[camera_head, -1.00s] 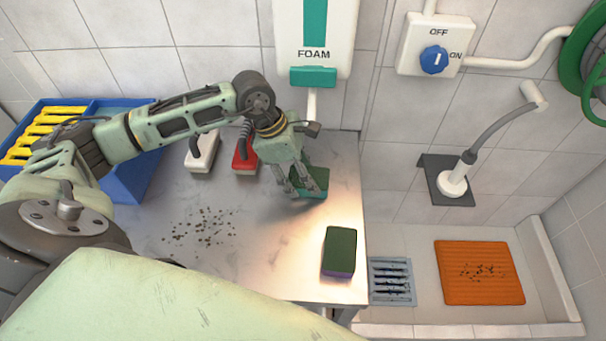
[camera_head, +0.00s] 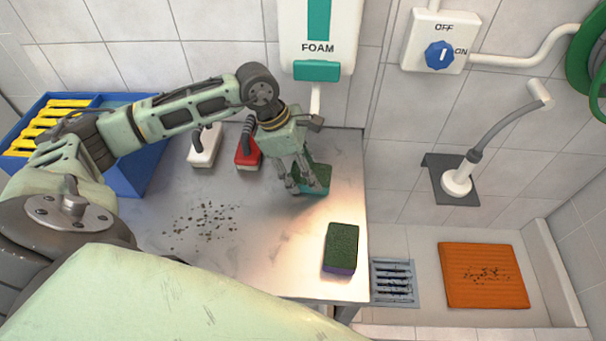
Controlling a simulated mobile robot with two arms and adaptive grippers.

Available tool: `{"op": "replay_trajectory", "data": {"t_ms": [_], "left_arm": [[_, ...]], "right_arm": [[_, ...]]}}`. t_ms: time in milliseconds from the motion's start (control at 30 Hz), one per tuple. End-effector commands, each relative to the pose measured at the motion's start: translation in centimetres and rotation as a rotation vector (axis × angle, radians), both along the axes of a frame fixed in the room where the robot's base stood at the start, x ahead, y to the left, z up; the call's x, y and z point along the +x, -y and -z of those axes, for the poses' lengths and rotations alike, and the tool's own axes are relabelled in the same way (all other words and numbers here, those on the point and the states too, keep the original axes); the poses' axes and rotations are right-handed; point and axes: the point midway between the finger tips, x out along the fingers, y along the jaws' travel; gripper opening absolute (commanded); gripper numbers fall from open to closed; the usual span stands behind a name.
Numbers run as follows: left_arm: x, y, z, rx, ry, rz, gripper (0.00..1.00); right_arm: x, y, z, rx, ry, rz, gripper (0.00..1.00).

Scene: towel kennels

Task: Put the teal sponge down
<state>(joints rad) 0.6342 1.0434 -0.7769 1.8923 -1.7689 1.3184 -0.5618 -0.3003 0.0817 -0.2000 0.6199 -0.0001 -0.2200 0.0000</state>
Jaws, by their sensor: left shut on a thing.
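The teal sponge (camera_head: 322,181) has a dark green top and teal sides. It is at the back right of the grey table (camera_head: 280,235), below the foam dispenser. My left gripper (camera_head: 307,184) is shut on it from above, with its fingers covering the sponge's left part. The sponge is at or very close to the table top; I cannot tell whether it touches. My right gripper does not show.
A second sponge, green over purple (camera_head: 341,249), lies near the table's right edge. A red brush (camera_head: 247,153) and a white brush (camera_head: 204,148) stand at the back. Dark crumbs (camera_head: 200,226) lie left of centre. A blue bin (camera_head: 140,172) is at left.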

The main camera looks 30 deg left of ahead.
Motion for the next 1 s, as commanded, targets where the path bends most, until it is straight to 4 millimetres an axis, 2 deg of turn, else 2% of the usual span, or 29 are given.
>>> {"op": "replay_trajectory", "data": {"t_ms": [33, 133, 167, 400, 767, 1000], "left_arm": [[2.0, -1.5, -1.3, 0.004, 0.038, -0.062, 0.26], [2.0, -1.5, -1.3, 0.004, 0.038, -0.062, 0.26], [2.0, -1.5, -1.3, 0.004, 0.038, -0.062, 0.52], [2.0, -1.5, -1.3, 0.004, 0.038, -0.062, 0.71], [1.8, -1.6, -1.6, 0.005, 0.039, -0.062, 0.71], [0.0, -2.0, -4.0, 0.009, 0.034, -0.047, 0.71]], "right_arm": [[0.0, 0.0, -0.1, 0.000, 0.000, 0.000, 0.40], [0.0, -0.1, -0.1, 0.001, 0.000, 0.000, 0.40], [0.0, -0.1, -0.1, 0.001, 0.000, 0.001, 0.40], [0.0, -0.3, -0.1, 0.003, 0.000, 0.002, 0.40], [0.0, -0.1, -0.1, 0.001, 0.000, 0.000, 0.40], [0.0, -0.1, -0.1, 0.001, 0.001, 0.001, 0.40]]}}
